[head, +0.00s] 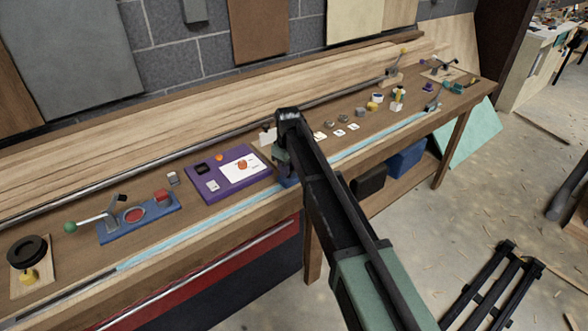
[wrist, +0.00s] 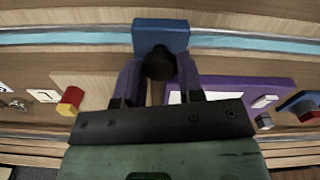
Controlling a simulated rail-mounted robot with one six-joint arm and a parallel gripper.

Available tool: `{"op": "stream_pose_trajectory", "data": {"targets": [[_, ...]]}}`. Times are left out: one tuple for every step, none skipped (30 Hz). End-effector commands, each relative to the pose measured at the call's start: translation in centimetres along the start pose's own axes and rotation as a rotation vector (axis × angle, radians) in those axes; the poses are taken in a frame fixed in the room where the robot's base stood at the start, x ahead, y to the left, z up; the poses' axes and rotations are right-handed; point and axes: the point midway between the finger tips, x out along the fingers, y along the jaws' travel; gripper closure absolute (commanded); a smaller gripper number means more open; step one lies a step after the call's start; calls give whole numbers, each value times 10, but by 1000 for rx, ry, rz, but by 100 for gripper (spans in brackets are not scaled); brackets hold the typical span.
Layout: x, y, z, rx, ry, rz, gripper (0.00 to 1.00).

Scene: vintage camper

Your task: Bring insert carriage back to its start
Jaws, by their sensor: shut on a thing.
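The insert carriage seems to be the blue block (wrist: 160,32) with a dark round knob (wrist: 159,62) on its near side in the wrist view. It sits on the light blue rail strip (wrist: 70,39). My gripper (wrist: 160,68) is shut on the knob, with one purple finger on each side. In the head view the carriage shows as a small blue patch (head: 288,182) under my gripper (head: 283,166), about midway along the bench's front edge. My arm hides part of it and of the rail. No start mark can be made out.
The light blue strip (head: 200,226) runs along the bench front on both sides of my gripper. A purple panel (head: 205,188) and a blue plate with a red disc (head: 140,219) lie to the left. White cards (head: 339,133) and several small parts lie to the right.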

Motion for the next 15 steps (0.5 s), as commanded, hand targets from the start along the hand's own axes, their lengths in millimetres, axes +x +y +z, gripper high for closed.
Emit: {"op": "stream_pose_trajectory", "data": {"targets": [[0,0,-2,-4,1,0,100],[0,0,-2,-6,1,0,100],[0,0,-3,-8,1,1,100],[0,0,-3,-8,1,1,100],[0,0,-3,-9,1,1,100],[0,0,-3,-9,1,1,100],[0,0,-3,-9,1,1,100],[0,0,-3,-9,1,1,100],[0,0,-3,-9,1,1,100],[0,0,-3,-9,1,1,100],[0,0,-3,-9,1,1,100],[0,0,-4,-9,2,1,100],[0,0,-4,-9,2,1,100],[0,0,-4,-9,2,1,60],[0,0,-4,-9,2,1,54]]}}
